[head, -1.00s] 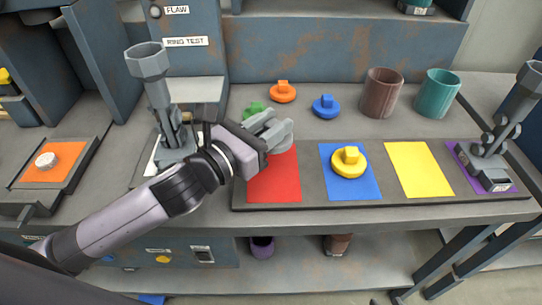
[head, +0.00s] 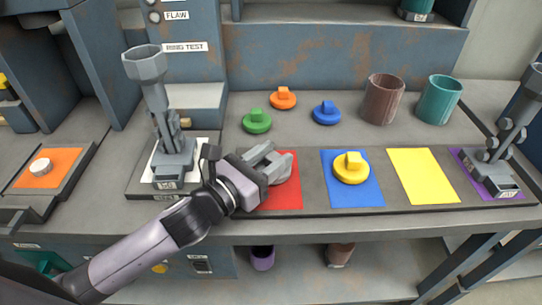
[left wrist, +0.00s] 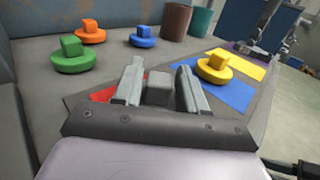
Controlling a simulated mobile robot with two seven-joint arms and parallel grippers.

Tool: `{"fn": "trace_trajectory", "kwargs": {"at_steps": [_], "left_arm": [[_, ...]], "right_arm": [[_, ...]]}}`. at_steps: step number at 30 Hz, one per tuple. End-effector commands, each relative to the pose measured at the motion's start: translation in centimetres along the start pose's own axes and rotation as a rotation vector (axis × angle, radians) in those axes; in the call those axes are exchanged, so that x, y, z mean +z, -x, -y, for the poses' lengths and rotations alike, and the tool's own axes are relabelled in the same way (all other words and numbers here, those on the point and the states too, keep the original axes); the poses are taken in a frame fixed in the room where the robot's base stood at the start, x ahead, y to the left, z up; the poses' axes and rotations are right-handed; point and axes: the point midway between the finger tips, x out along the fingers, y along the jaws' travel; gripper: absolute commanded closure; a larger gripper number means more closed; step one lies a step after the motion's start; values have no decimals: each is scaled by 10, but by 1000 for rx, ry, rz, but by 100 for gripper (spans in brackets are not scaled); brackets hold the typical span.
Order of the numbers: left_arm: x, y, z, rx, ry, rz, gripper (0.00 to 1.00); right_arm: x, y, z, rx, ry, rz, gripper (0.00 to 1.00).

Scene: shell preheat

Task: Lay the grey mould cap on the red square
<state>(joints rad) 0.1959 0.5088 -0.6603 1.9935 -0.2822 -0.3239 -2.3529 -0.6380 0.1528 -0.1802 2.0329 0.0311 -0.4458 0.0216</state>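The red square (head: 289,193) lies at the left end of the dark board, partly covered by my left gripper (head: 272,162). The gripper's fingers are closed around the dark grey knob of the grey mould cap (left wrist: 158,88) in the left wrist view. The cap's disc is mostly hidden by the gripper. In the head view the fingers are over the back left part of the red square; whether the cap touches it cannot be told. My right gripper is not in view.
A yellow cap (head: 351,168) sits on the blue square (head: 366,197). The yellow square (head: 423,176) is bare. Green (head: 257,122), orange (head: 283,99) and blue (head: 326,114) caps stand behind the board. A grey fixture (head: 172,150) stands left of the gripper. Brown (head: 382,99) and teal (head: 439,99) cups stand at the back right.

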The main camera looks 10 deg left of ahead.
Motion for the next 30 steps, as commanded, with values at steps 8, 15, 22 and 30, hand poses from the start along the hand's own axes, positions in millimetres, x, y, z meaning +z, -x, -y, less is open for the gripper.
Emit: {"fn": "trace_trajectory", "kwargs": {"at_steps": [8,15,22,30], "left_arm": [[0,0,0,0,0,0,41],[2,9,0,0,0,-3,41],[2,47,0,0,0,-4,41],[2,88,0,-1,1,-3,41]], "right_arm": [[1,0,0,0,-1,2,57],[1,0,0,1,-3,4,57],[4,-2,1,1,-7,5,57],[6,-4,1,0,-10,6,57]]}}
